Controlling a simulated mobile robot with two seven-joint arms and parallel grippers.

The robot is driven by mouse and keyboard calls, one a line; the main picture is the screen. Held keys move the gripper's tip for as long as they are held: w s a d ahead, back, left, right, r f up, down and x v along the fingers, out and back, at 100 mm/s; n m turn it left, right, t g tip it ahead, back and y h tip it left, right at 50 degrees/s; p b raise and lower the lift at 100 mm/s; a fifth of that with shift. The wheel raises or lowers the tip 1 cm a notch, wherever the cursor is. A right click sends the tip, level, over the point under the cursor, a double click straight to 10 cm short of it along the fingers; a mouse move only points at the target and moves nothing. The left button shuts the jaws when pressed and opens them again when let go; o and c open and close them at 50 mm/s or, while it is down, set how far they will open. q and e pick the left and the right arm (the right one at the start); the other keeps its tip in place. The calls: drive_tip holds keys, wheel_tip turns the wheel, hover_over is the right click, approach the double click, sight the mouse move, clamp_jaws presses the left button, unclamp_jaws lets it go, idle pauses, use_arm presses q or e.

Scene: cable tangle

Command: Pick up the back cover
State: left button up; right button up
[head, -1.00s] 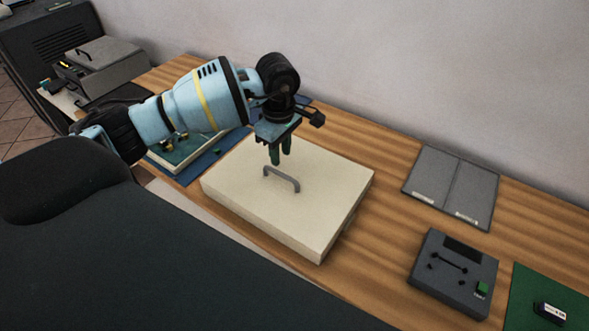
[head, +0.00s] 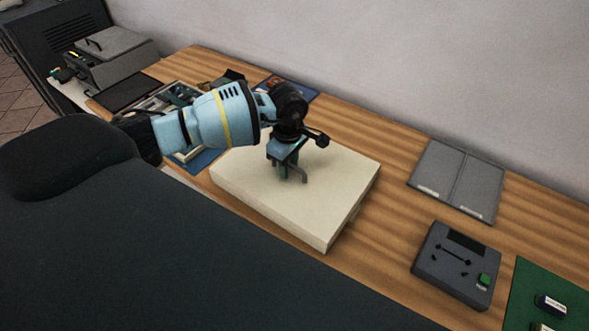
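A large cream slab-like cover (head: 318,215) with a grey bar handle (head: 304,175) on its top lies flat on the wooden table; it looks like the back cover. My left gripper (head: 288,175) points down over the middle of the cover, with its dark green fingers at the handle. The fingers and wrist hide most of the handle, so I cannot tell whether they are closed on it. My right gripper is not in view.
A grey folded panel (head: 457,180) and a dark grey device with a green button (head: 457,265) lie to the right, beside a green mat (head: 525,295). An open circuit-board unit lies behind my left arm. A grey lidded box (head: 112,60) stands at the far left.

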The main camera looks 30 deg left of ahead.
use_arm(q)
drive_tip(key=shift+f, duration=0.1)
drive_tip(key=shift+c, duration=0.3)
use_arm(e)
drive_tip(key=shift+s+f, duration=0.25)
use_arm(q)
clamp_jaws()
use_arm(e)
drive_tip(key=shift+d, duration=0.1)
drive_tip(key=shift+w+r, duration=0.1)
use_arm(q)
drive_tip(key=shift+w+r, duration=0.1)
drive_tip(key=shift+r, duration=0.8)
drive_tip(key=shift+s+r, duration=0.2)
drive_tip(key=shift+r, duration=0.3)
drive_tip(key=shift+s+r, duration=0.2)
drive_tip(key=shift+r, duration=0.25)
drive_tip(key=s+r, duration=0.1)
drive_tip(key=s, duration=1.4)
drive_tip(key=shift+s+a+r, duration=0.15)
drive_tip(key=shift+a+r, duration=0.05)
drive_tip(key=shift+a, duration=0.25)
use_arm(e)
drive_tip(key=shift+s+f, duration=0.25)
